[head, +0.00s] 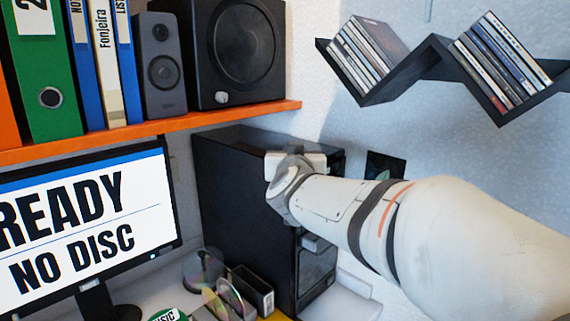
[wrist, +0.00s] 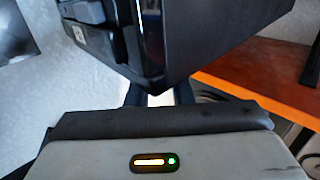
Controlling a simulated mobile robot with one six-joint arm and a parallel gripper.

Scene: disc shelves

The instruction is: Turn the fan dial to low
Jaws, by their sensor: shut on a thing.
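The black computer tower (head: 235,200) stands under the orange shelf, right of the monitor. My gripper (head: 292,165) is at the upper part of the tower's front. In the wrist view my two dark fingers (wrist: 158,97) are by the corner of the tower (wrist: 205,35), with a pale patch between them. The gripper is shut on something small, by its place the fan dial. The dial itself is hidden by my gripper and wrist, so its setting cannot be read.
The orange shelf (head: 150,130) above holds binders and a large black speaker (head: 230,50). The monitor (head: 85,220) reads READY, NO DISC. Clear discs (head: 230,300) and a small black box (head: 252,290) lie on the desk. A zigzag wall rack (head: 435,60) holds disc cases.

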